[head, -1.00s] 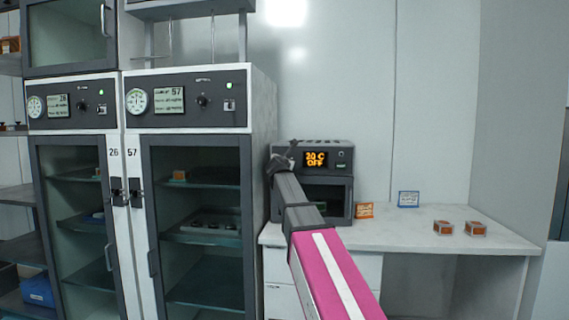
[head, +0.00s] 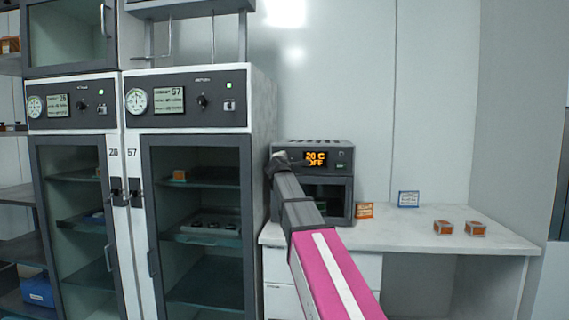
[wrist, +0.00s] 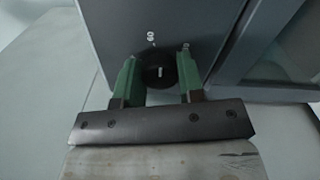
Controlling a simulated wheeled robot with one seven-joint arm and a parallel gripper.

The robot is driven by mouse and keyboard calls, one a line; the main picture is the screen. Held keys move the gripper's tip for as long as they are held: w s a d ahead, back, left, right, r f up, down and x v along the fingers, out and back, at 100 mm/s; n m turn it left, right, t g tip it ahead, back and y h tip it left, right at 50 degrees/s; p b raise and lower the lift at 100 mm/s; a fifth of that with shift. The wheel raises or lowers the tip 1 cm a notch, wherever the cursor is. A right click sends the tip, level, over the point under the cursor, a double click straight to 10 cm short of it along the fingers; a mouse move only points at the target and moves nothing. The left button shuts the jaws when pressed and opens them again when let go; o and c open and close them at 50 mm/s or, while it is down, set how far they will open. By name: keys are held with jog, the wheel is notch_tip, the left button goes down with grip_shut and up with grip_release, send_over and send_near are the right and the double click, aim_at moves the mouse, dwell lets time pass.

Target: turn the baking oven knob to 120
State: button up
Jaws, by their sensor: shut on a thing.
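The baking oven (head: 340,190) is a small dark box on the white bench, with an orange display (head: 315,158) that seems to read 20 C and OFF. In the wrist view its round black knob (wrist: 158,72) sits between the green fingers of my gripper (wrist: 158,75). The fingers are shut on the knob, one on each side. A pale mark shows on the knob's face, and a printed 60 stands above it on the panel. In the head view my gripper (head: 280,160) is at the oven's left front, and my arm hides the knob there.
The white bench (head: 420,238) holds an orange card (head: 364,210), a blue card (head: 408,199) and two small orange-brown boxes (head: 443,228). Tall glass-doored cabinets (head: 200,140) stand just left of the oven. The bench's middle is clear.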

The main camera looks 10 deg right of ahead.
jog(key=m, duration=2.4)
jog(key=shift+f, duration=0.15)
jog(key=shift+m, duration=0.4)
jog(key=o, duration=0.9)
jog(key=shift+s, duration=0.1)
jog(key=v, duration=1)
jog(key=shift+s+a, duration=0.15)
jog(key=shift+s, duration=0.2)
